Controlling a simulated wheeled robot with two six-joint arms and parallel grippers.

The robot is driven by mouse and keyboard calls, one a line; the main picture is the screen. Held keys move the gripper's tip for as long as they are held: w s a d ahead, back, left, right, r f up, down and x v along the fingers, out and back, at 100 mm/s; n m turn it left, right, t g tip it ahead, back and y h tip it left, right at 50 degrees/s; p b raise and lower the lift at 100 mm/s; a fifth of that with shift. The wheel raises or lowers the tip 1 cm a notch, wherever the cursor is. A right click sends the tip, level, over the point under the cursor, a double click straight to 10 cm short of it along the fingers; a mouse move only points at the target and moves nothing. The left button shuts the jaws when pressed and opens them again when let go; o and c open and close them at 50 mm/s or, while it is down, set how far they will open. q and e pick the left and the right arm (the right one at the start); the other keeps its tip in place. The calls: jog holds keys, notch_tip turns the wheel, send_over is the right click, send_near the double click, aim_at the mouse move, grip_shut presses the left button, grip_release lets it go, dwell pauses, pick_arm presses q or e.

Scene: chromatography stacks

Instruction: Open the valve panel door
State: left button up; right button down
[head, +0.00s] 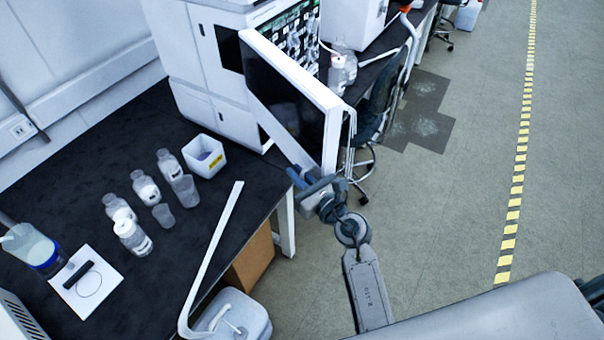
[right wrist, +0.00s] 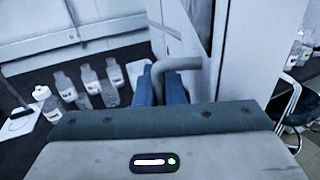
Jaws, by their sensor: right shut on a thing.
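The valve panel door (head: 290,105), a white frame around a dark pane, stands swung out from the tall white instrument (head: 215,60). Behind it the valve panel (head: 298,32) shows green with pale fittings. My right gripper (head: 300,183) is at the door's lower outer corner. In the right wrist view its blue fingers (right wrist: 160,88) are closed on the grey bent door handle (right wrist: 181,63). The door face (right wrist: 190,35) rises just beyond the handle. My left gripper is in neither view.
Several bottles (head: 145,188) and a white tub (head: 204,156) stand on the black bench (head: 90,160). A white jerrycan (head: 235,315) stands below the bench's front edge. A chair (head: 375,110) is behind the door. The floor (head: 450,190) at the right is clear.

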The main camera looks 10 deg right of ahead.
jog(key=shift+a+r, duration=0.2)
jog(key=shift+a, duration=0.05)
jog(key=shift+d, duration=0.1)
jog(key=c, duration=1.8)
grip_release()
jog(key=b+v, duration=0.3)
jog(key=v, duration=0.7)
jog(key=shift+s, duration=0.25)
jog(key=shift+f, duration=0.15)
